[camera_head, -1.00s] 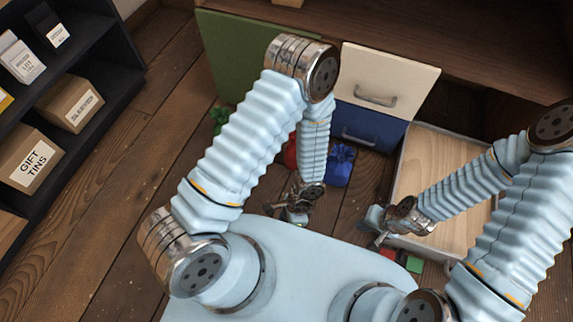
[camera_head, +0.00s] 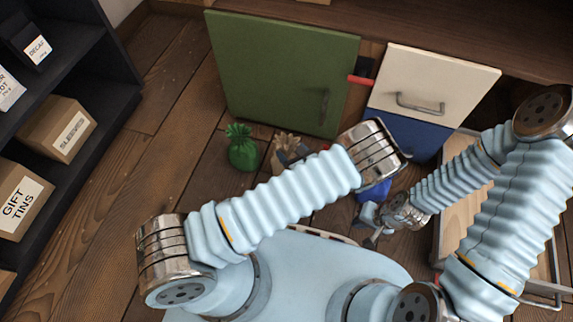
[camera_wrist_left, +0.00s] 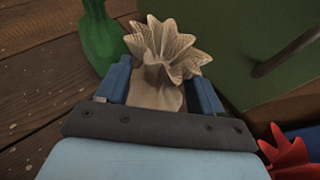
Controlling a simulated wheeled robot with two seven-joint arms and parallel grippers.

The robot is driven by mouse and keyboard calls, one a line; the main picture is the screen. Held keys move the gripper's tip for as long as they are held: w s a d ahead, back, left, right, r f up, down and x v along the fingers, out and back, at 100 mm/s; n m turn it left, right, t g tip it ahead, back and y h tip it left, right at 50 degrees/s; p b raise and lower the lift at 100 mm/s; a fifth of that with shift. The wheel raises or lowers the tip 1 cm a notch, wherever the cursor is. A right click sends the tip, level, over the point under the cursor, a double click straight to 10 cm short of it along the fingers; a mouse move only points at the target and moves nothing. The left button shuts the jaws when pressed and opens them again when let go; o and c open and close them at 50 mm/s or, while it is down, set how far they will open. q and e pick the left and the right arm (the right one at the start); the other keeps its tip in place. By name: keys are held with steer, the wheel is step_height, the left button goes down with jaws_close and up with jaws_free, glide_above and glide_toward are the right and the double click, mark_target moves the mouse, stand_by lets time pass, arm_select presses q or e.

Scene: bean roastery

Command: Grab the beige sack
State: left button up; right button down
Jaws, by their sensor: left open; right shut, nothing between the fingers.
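The beige sack (camera_head: 284,143) stands on the floor in front of the green cabinet door, partly hidden by my left arm. Its ruffled top (camera_wrist_left: 165,50) rises in the left wrist view, with its body between the two blue fingers. My left gripper (camera_wrist_left: 160,88) is open, with one finger on each side of the sack; contact cannot be told. In the head view my left gripper (camera_head: 296,156) is mostly covered by the arm. My right gripper (camera_head: 372,224) is shut and empty, near the tray's left side.
A green sack (camera_head: 242,150) stands just left of the beige one. A blue sack (camera_head: 376,193) is partly hidden behind my arm; a red sack (camera_wrist_left: 286,152) shows at lower right in the wrist view. The green door (camera_head: 280,70) is close behind.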

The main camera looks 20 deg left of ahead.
mark_target(284, 144)
arm_select(q)
steer(key=x, duration=0.5)
steer(key=shift+b, duration=0.4)
jaws_close()
steer(key=shift+r, duration=0.15)
stand_by(0.8)
